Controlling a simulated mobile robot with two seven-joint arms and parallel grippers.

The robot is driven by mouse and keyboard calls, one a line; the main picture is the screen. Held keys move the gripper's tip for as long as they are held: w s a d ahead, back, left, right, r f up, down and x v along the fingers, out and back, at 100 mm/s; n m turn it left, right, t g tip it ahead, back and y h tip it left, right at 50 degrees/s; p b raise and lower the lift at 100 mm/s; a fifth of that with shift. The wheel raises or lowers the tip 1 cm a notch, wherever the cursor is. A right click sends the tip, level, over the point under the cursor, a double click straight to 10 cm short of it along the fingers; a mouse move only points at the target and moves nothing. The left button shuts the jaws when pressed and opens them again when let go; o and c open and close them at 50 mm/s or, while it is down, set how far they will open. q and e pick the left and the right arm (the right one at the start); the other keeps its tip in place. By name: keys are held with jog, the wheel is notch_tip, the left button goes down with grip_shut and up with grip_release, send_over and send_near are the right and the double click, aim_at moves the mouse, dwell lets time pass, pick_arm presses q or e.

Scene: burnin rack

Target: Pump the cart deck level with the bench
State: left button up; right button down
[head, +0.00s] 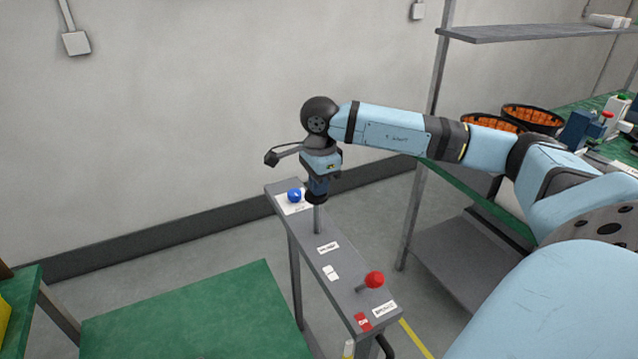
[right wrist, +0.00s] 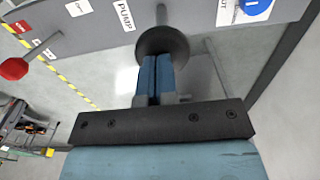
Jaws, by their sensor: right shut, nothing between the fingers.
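The cart's grey control panel (head: 300,225) carries a pump lever with a black round knob (head: 316,198), a blue knob (head: 294,195) and a red knob (head: 374,280). The green cart deck (head: 190,315) lies left of the panel. My right gripper (head: 318,185) points down right over the black knob. In the right wrist view my shut, empty fingers (right wrist: 160,70) meet the edge of the black knob (right wrist: 163,42), beside the PUMP label (right wrist: 124,14). I cannot tell if they press on it. My left gripper is not in view.
A green-topped surface (head: 18,290) stands at the far left edge. A rack with a grey shelf (head: 530,32) and bins of orange parts (head: 490,126) stands at right. Bare floor lies between panel and rack, with a yellow floor line (head: 416,340).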

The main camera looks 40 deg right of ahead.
jog(key=b, duration=0.4)
send_over(319, 232)
notch_tip(319, 232, down, 6)
jog(key=shift+w+d+f, duration=0.15)
jog(key=shift+f+b, duration=0.15)
jog(key=shift+b, duration=0.15)
jog(key=shift+r+p, duration=0.45)
jog(key=shift+r, duration=0.1)
notch_tip(319, 232, up, 4)
jog(key=shift+f+p, duration=0.2)
jog(key=shift+p, duration=0.75)
notch_tip(319, 232, up, 4)
jog(key=shift+f+b, duration=0.1)
jog(key=shift+b, duration=0.3)
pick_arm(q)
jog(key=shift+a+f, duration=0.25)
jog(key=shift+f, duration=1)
pick_arm(e)
notch_tip(319, 232, up, 6)
